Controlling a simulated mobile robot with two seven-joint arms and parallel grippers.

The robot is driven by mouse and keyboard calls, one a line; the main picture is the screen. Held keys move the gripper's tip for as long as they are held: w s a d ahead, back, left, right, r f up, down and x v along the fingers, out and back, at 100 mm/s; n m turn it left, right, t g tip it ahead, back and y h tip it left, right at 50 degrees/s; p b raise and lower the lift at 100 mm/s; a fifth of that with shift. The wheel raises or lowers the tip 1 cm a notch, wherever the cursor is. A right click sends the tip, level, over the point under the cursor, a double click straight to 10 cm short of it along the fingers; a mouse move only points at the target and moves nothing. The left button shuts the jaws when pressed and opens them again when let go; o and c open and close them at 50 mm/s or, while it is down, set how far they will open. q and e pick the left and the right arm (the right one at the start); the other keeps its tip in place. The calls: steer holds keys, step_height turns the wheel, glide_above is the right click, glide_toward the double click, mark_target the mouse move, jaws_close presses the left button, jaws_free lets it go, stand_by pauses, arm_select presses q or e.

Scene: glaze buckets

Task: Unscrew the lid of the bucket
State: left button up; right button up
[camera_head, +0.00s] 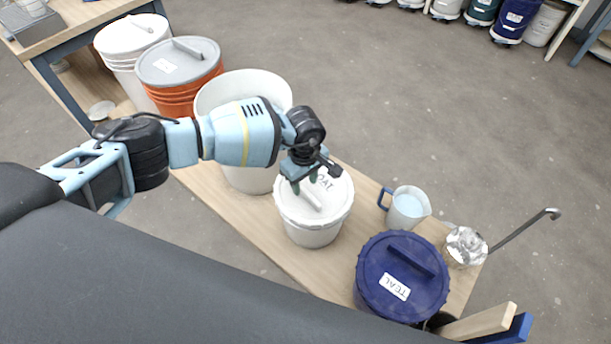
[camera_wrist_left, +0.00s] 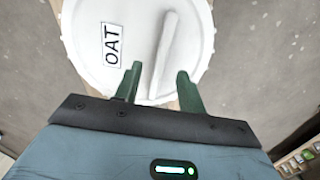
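The white bucket (camera_head: 313,236) stands on a wooden bench with its white lid (camera_head: 335,205) on. The lid has a straight raised grip bar (camera_head: 312,196) across it and a label reading OAT, which shows clearly in the left wrist view (camera_wrist_left: 111,45). My left gripper (camera_head: 305,184) is over the far part of the lid, pointing down. In the left wrist view its green fingers (camera_wrist_left: 158,80) are apart, one on each side of the bar (camera_wrist_left: 162,52), with gaps visible. The gripper hides part of the lid in the head view. My right gripper is not in view.
A blue lidded bucket (camera_head: 376,297), a pitcher (camera_head: 408,207) and a shiny metal item (camera_head: 466,247) stand to the right on the bench (camera_head: 225,204). A large open white bucket (camera_head: 246,180) is close on the left, under my left arm. Orange and white buckets stand beyond.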

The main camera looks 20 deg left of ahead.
mark_target(304, 191)
arm_select(q)
steer(key=shift+f+b, duration=0.95)
steer(key=shift+f, duration=1)
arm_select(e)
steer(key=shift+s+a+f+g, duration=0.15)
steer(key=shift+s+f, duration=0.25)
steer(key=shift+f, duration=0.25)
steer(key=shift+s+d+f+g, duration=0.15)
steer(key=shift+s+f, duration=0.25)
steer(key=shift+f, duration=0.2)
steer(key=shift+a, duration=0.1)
arm_select(q)
steer(key=shift+s, duration=0.1)
jaws_close()
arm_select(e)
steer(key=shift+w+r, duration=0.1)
arm_select(q)
steer(key=shift+s+f, duration=0.1)
steer(key=shift+f, duration=0.05)
